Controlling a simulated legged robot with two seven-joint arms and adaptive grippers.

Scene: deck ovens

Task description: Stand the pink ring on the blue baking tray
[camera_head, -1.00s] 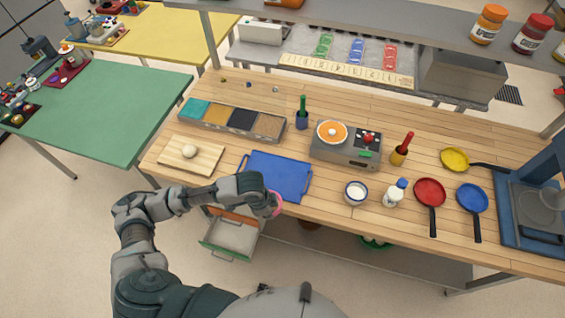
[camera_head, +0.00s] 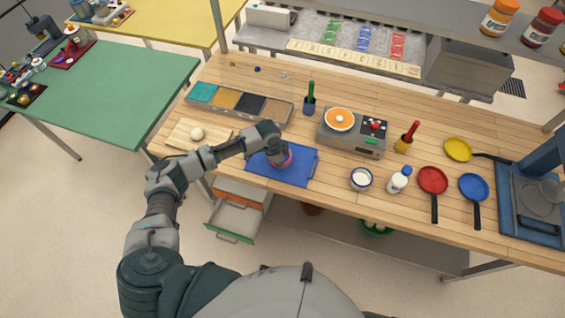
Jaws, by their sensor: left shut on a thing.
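The blue baking tray (camera_head: 298,177) lies on the wooden counter, left of the middle, with a handle at its right end. My left gripper (camera_head: 281,164) is over the tray, shut on the pink ring (camera_head: 288,157). Only part of the ring shows past the gripper, and the fingers hide the rest. I cannot tell whether the ring touches the tray. My right gripper is not in view.
A cutting board (camera_head: 181,134) with a dough ball (camera_head: 197,134) lies left of the tray. A divided ingredient bin (camera_head: 240,103) is behind it. An open drawer (camera_head: 235,216) juts out below the counter.

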